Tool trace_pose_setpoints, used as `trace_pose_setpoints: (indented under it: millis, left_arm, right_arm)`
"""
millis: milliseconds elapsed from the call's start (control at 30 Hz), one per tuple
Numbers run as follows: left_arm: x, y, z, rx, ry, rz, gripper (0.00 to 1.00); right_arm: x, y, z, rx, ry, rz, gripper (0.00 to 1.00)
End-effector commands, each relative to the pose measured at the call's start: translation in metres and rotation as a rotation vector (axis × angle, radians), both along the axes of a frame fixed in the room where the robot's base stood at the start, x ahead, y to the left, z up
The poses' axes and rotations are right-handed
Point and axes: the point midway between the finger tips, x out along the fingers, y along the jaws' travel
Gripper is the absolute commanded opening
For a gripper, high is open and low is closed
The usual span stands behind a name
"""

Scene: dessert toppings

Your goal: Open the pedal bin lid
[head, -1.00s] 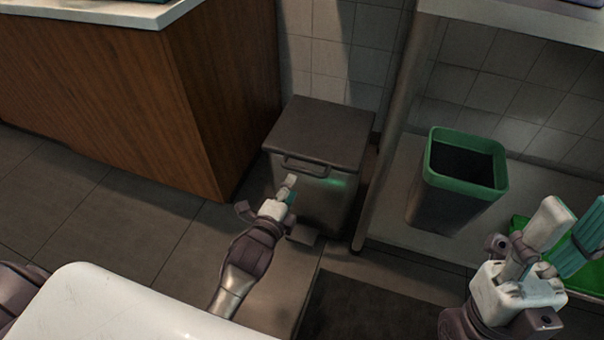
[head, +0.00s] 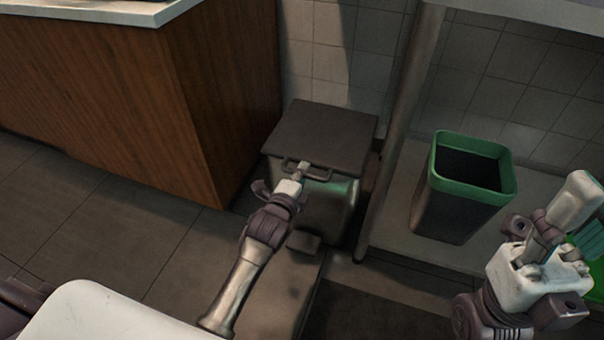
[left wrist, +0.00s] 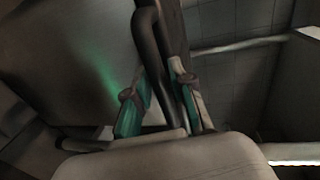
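The pedal bin (head: 328,210) is a dark metal box standing on the floor beside the wooden counter. Its flat lid (head: 322,135) is down, and the lid's handle (head: 322,176) runs along the front edge. My left gripper (head: 302,172) is at this handle. In the left wrist view, its two teal-padded fingers (left wrist: 160,85) close in on both sides of the dark handle bar (left wrist: 146,38). The pedal (head: 304,241) shows low at the bin's front. My right gripper (head: 585,210) is away at the right edge, partly cut off, fingers apart.
A wooden counter (head: 110,95) stands close on the bin's left. A shelf post (head: 400,120) and an open green-rimmed bin (head: 437,180) are on the right. A dark mat (head: 370,310) lies on the floor in front. A white surface (head: 95,315) fills the lower left.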

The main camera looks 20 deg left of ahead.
Motion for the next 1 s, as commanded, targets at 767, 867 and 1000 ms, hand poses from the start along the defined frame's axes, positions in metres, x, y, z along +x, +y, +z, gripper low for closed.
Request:
trace_pose_setpoints:
  millis: [767, 867, 1000]
  left_arm:
    - [0.000, 0.000, 0.005, 0.000, 0.012, -0.001, 0.00]
    - [0.000, 0.000, 0.009, 0.001, 0.021, -0.001, 0.00]
    - [0.000, 0.000, 0.015, 0.001, 0.039, 0.000, 0.00]
  right_arm:
    - [-0.002, -0.001, 0.004, 0.006, 0.006, 0.001, 0.40]
    - [-0.003, -0.002, -0.002, 0.004, 0.038, 0.001, 0.40]
    - [-0.006, -0.002, -0.007, 0.005, 0.078, 0.004, 0.40]
